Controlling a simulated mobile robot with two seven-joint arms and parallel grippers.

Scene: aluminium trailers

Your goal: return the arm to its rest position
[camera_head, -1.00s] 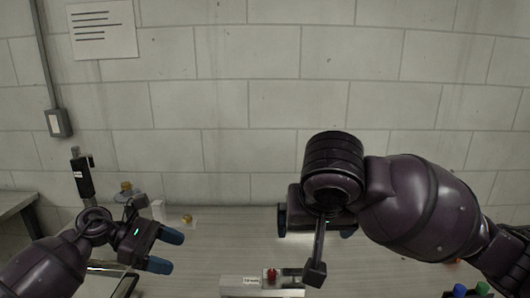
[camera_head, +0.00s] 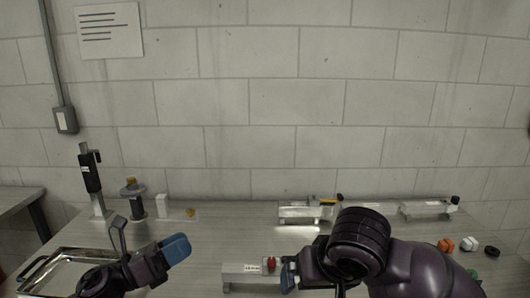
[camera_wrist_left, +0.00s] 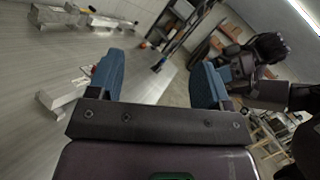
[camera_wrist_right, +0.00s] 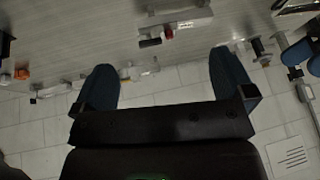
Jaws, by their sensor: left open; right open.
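My left gripper (camera_head: 168,252) is at the lower left of the head view, above the table near a metal tray. In the left wrist view its blue fingers (camera_wrist_left: 160,80) are spread with nothing between them. My right arm fills the lower right of the head view, and its gripper (camera_head: 290,274) is partly hidden by its own wrist, near a small aluminium trailer (camera_head: 240,269) with a red knob (camera_head: 269,264). In the right wrist view the right fingers (camera_wrist_right: 160,85) are wide apart and empty.
A metal tray (camera_head: 50,284) lies front left. A black upright tool (camera_head: 90,172) stands behind it. Aluminium trailers (camera_head: 298,211) (camera_head: 425,207) stand at the back. Orange (camera_head: 445,245), white and black pieces lie at the right. The back wall bounds the table.

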